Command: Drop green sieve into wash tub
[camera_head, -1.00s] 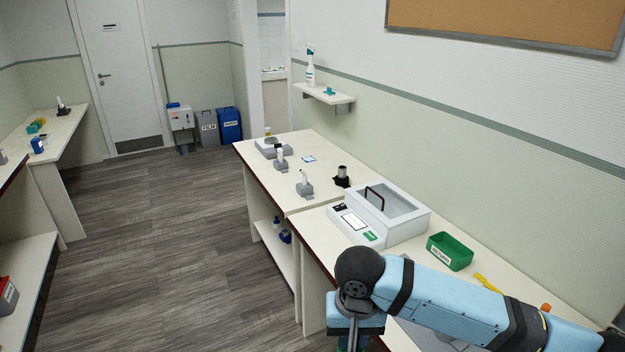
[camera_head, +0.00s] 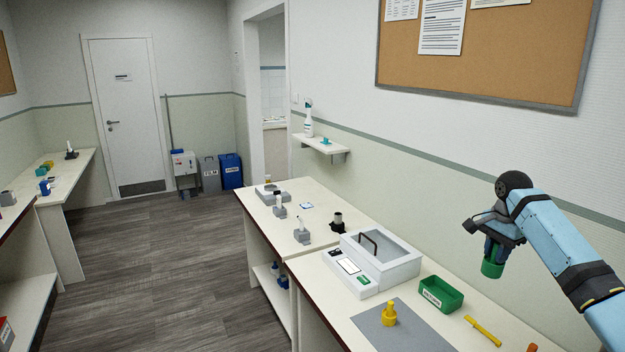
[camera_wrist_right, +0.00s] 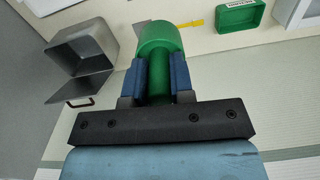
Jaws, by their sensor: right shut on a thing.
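My right gripper (camera_head: 493,248) is shut on the green sieve (camera_head: 492,269) and holds it in the air, above and behind the counter's right part in the head view. In the right wrist view, the gripper's two blue fingers (camera_wrist_right: 160,82) close around the narrower part of the sieve (camera_wrist_right: 159,40), and its wider round end points away from me. A grey metal box (camera_wrist_right: 88,42) with its lid or flap open lies left of the sieve in the wrist view; it may be the wash tub, but I see no label on it. My left gripper is not in view.
On the counter are a white lidded device (camera_head: 375,262), a labelled green tray (camera_head: 441,293), a yellow object (camera_head: 389,314) on a grey mat (camera_head: 405,332), and a yellow tool (camera_head: 482,330). A corkboard (camera_head: 480,60) hangs on the wall behind.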

